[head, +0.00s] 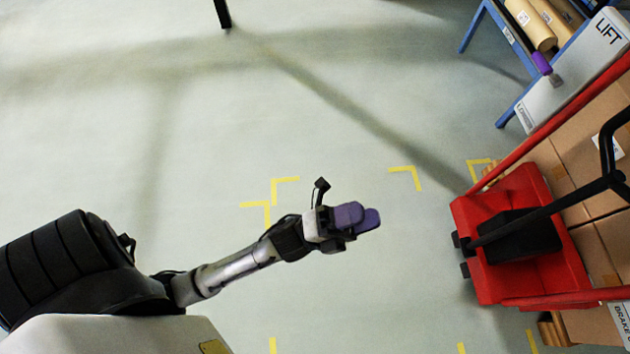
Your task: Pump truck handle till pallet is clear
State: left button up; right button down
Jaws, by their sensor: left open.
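The red pallet truck (475,215) stands at the right. Its black handle (565,205) slants from the truck body up to a black loop grip (606,150) at the right edge, partly cut off. Cardboard boxes (575,140) sit behind the truck body, on a wooden pallet (552,328) that shows only at small corners. Whether the pallet touches the floor cannot be told. My left gripper (357,217), with purple fingers, is open and empty over the floor, left of the truck and apart from it. My right gripper is out of view.
A blue-framed rack (476,27) with brown rolls (530,24) stands at the top right, beside a grey panel marked LIFT (607,32). Yellow corner marks (405,171) lie on the floor. The floor left of the truck is clear.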

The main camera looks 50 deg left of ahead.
pick_arm(q)
jog(key=p+v, duration=0.1)
jog(key=v, duration=1)
jog(key=shift+p, duration=0.35)
jog(key=shift+s, duration=0.1)
jog(key=shift+a+n, duration=0.1)
jog(key=shift+n, duration=0.2)
